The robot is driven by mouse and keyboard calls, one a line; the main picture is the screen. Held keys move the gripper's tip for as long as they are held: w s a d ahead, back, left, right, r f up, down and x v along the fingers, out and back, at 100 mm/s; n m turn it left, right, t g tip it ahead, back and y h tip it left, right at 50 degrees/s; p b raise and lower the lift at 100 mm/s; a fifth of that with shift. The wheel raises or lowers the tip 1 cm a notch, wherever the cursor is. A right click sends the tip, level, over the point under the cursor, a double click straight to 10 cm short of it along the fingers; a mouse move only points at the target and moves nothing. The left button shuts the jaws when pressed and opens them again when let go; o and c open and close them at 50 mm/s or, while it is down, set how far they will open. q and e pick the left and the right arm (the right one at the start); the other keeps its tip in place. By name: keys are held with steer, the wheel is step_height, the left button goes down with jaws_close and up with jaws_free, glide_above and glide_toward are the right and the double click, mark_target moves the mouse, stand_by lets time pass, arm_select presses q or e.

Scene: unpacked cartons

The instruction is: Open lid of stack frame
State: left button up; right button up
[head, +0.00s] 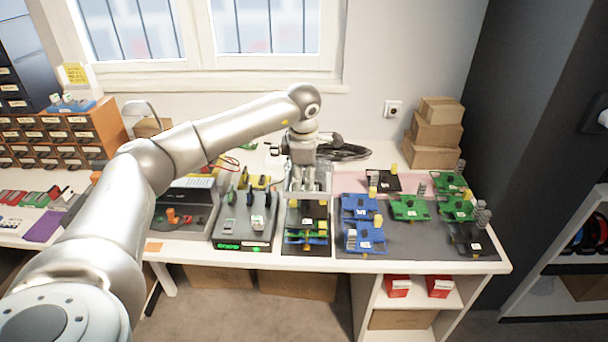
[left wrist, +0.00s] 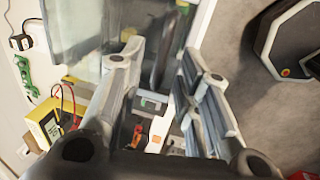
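The stack frame (head: 306,250) is a dark, narrow frame near the front of the white table in the head view. Green, blue and yellow parts show inside its front half. A pale, see-through panel (head: 325,187), which looks like its lid, shows at its back part; its exact tilt is unclear. My left gripper (head: 308,186) points down over this back part. In the left wrist view my left gripper (left wrist: 160,65) has its fingers apart. A greyish clear panel (left wrist: 75,35) shows beyond them; I cannot tell whether they touch it. My right gripper is not in view.
A grey device (head: 245,232) with a green light stands left of the frame. A dark mat (head: 380,240) with several blue and green boards lies to the right. Cardboard boxes (head: 432,135) are stacked at the back right.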

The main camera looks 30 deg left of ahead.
arm_select(q)
jaws_close()
steer(key=shift+r, duration=0.1)
